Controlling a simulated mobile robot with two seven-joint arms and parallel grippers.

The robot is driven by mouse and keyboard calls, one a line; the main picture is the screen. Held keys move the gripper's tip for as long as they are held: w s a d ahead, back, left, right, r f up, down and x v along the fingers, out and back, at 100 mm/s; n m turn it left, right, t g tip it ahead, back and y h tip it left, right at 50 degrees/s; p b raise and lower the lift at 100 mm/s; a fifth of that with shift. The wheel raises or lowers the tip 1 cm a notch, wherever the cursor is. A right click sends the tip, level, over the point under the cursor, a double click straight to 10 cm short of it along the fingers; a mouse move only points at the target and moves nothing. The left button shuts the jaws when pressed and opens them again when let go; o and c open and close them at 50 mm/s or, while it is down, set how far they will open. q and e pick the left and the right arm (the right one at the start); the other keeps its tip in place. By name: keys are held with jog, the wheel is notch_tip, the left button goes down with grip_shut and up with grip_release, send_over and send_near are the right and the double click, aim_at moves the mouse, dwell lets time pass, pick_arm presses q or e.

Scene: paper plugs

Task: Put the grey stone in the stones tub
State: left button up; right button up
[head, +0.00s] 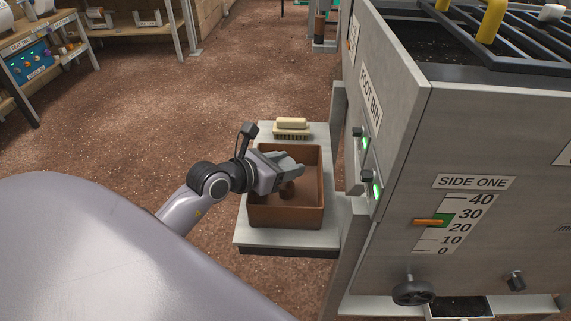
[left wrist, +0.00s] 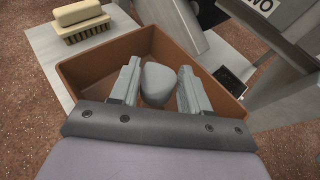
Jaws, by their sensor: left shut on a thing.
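The grey stone (left wrist: 158,83) is a smooth rounded lump between the two fingers of my left gripper (left wrist: 160,88) in the left wrist view. My left gripper also shows in the head view (head: 289,170), shut on the stone over the stones tub. The stones tub is an open brown rectangular box (head: 287,216), and its rim also shows in the left wrist view (left wrist: 90,72). In the head view a dark rounded shape (head: 288,190) shows just below the fingers; I cannot tell whether it is a stone or a shadow. My right gripper is not in view.
The tub stands on a low grey platform (head: 262,241). A brush with a pale wooden back (head: 291,124) lies behind the tub, also seen in the left wrist view (left wrist: 80,20). A tall grey machine (head: 450,150) stands close on the right. Open brown floor lies left.

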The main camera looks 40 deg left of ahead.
pick_arm(q)
jog(key=shift+f+b, duration=0.3)
jog(key=shift+f, duration=0.3)
jog(key=o, duration=1.1)
jog(key=shift+f, duration=0.1)
jog(key=shift+r+p, duration=0.35)
jog(key=shift+r, duration=0.15)
jog(key=shift+s+r, duration=0.2)
jog(key=shift+r, duration=0.05)
jog(key=v, duration=1.1)
jog(key=shift+s+a+r+p, duration=0.15)
jog(key=shift+s+p, duration=0.1)
jog(key=shift+p, duration=0.15)
